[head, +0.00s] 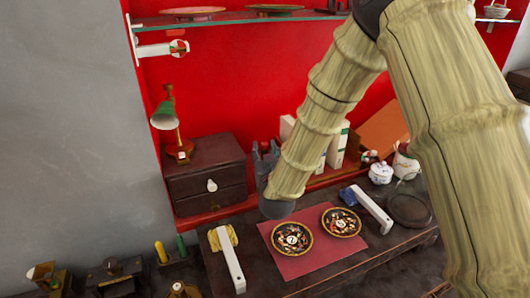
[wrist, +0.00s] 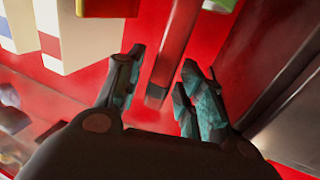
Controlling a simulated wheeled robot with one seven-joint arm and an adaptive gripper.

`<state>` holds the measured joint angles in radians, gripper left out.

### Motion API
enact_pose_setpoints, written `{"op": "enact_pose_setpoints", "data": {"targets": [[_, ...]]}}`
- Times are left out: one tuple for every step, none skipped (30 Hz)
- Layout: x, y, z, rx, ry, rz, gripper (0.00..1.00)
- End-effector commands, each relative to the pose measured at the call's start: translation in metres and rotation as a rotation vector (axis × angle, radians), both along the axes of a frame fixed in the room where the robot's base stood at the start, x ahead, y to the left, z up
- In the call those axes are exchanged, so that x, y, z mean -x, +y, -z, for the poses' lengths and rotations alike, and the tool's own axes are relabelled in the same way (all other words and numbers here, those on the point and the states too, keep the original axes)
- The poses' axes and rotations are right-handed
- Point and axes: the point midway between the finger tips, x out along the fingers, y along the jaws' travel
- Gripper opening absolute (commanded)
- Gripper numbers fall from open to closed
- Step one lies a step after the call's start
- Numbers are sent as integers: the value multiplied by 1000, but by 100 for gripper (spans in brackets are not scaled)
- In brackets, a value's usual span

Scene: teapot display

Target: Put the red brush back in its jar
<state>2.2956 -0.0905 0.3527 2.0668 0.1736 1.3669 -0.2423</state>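My gripper (wrist: 158,88) shows in the wrist view with its two teal-and-dark fingers apart. It faces the red wall. A dark red, square-ended bar (wrist: 176,50) shows in the gap beyond them; I cannot tell what it is, and it does not clearly touch either finger. In the head view my gripper (head: 265,152) is beside the dark drawer box, partly behind my arm. I cannot make out the red brush with certainty. A white pot (head: 405,165) at the right of the table may be its jar; my arm partly covers it.
The dark drawer box (head: 206,175) stands left of my gripper with a green lamp (head: 164,115) on it. White boxes (head: 337,147) stand to its right. Two decorated plates (head: 292,238) lie on a pink mat (head: 305,266). A glass shelf (head: 230,19) runs above.

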Motion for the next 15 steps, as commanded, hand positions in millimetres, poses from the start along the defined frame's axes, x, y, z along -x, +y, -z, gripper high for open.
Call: {"op": "enact_pose_setpoints", "data": {"targets": [[7,0,3,1,2,-1,38],[11,-1,3,1,3,-1,38],[17,-2,4,1,3,-2,38],[22,-2,4,1,2,-2,38],[28,-3,4,1,2,-2,38],[35,-4,4,1,2,-3,38],[41,-4,4,1,2,-3,38],[47,-5,4,1,2,-2,38],[55,-6,4,1,3,-2,38],[60,-7,4,1,2,-2,38],[65,-8,3,1,2,-2,38],[72,-9,4,1,2,-1,38],[77,-10,4,1,3,-1,38],[82,-10,4,1,3,-1,38],[88,-11,3,1,1,-1,38]]}}
